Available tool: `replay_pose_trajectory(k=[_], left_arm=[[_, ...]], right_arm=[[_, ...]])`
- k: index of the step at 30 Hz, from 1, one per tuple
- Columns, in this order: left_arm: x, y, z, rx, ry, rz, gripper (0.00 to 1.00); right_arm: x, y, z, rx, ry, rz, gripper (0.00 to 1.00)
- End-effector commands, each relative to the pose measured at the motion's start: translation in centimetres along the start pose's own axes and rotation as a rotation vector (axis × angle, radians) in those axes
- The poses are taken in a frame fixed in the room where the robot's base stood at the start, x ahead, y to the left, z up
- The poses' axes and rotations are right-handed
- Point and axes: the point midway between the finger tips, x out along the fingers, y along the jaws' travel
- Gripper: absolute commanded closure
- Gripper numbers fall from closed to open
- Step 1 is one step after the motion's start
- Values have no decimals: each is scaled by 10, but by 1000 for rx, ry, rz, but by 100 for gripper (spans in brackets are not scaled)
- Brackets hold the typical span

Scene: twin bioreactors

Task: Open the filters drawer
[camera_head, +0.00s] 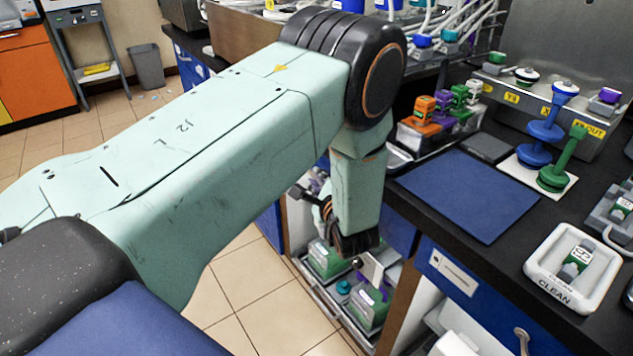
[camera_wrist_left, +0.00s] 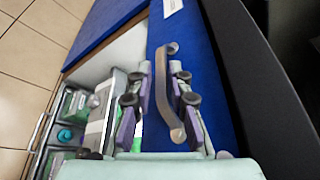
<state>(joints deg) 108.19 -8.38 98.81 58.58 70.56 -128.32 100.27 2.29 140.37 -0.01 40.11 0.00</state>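In the left wrist view, a blue drawer front (camera_wrist_left: 215,85) carries a bronze bar handle (camera_wrist_left: 174,90). A white label (camera_wrist_left: 172,6) shows at its top edge, too cut off to read. My left gripper (camera_wrist_left: 165,105) is open, with one finger on each side of the handle; I cannot tell whether either touches it. In the head view, my left gripper (camera_head: 357,258) reaches down beside the blue drawer front (camera_head: 400,230) under the counter, and my arm hides part of it. The drawer looks shut. My right gripper is not in view.
A lower pull-out rack (camera_head: 330,305) with green-and-clear boxes stands out below. Another blue drawer (camera_head: 462,285) with a label is to the right. The black counter above holds a blue mat (camera_head: 470,193), a white tray (camera_head: 545,290) and filter-like parts.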

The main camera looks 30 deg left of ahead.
Motion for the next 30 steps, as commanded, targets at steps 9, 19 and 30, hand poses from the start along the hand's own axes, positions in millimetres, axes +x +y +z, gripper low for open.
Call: replay_pose_trajectory(k=[9, 19, 30], left_arm=[[13, 0, 0, 1, 1, -1, 81], [12, 0, 0, 0, 1, -1, 98], [12, 0, -1, 1, 3, -1, 100]], right_arm=[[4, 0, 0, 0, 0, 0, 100], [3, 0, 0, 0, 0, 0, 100], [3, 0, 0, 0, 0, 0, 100]])
